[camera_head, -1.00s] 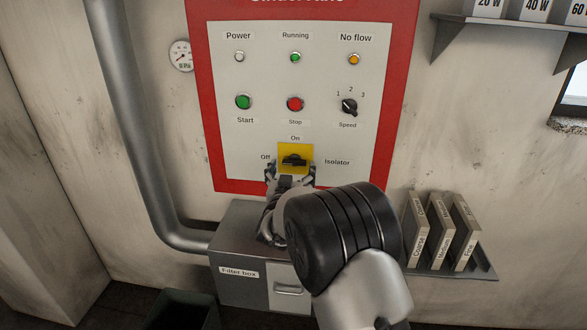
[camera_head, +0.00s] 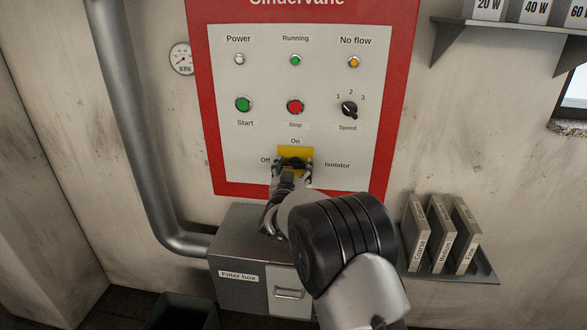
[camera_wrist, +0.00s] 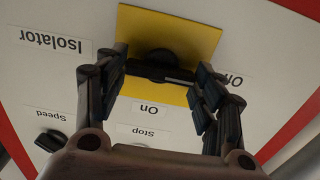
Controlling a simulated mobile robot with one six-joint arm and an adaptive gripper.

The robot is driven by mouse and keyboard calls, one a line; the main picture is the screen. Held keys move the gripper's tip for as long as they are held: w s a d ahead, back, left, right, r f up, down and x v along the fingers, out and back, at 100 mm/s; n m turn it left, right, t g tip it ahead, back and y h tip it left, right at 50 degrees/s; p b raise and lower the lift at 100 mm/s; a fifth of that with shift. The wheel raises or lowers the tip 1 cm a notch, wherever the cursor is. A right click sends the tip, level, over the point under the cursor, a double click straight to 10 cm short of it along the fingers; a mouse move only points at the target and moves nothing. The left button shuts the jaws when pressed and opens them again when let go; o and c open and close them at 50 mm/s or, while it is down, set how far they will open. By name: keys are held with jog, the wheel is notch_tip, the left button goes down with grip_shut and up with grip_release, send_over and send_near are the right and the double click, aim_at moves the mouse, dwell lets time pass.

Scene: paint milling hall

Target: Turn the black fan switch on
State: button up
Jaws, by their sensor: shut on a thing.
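The black switch (camera_head: 294,161), labelled Isolator, sits on a yellow plate (camera_head: 296,150) low on the panel. Its handle lies about level, across the line from Off to On. In the wrist view, which is upside down, the black handle (camera_wrist: 160,70) lies between the two fingers. My gripper (camera_head: 292,168) is at the switch, with one finger at each end of the handle. My gripper also fills the wrist view (camera_wrist: 162,86), shut on the handle. The fingers partly hide the handle's ends.
The red-edged panel (camera_head: 203,110) also carries a green Start button (camera_head: 244,104), a red Stop button (camera_head: 296,106) and a black Speed knob (camera_head: 349,109). A grey filter box (camera_head: 240,255) stands below. A shelf of plates (camera_head: 440,240) is at right, a pipe (camera_head: 140,150) at left.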

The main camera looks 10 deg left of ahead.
jog(key=c, duration=0.4)
jog(key=shift+m, duration=0.3)
jog(key=shift+f+m+b, duration=0.1)
jog(key=shift+m+b, duration=1.1)
jog(key=m, duration=0.4)
jog(key=shift+d+m, duration=0.1)
jog(key=shift+m, duration=0.2)
jog(key=m, duration=1)
jog(key=shift+m, duration=0.3)
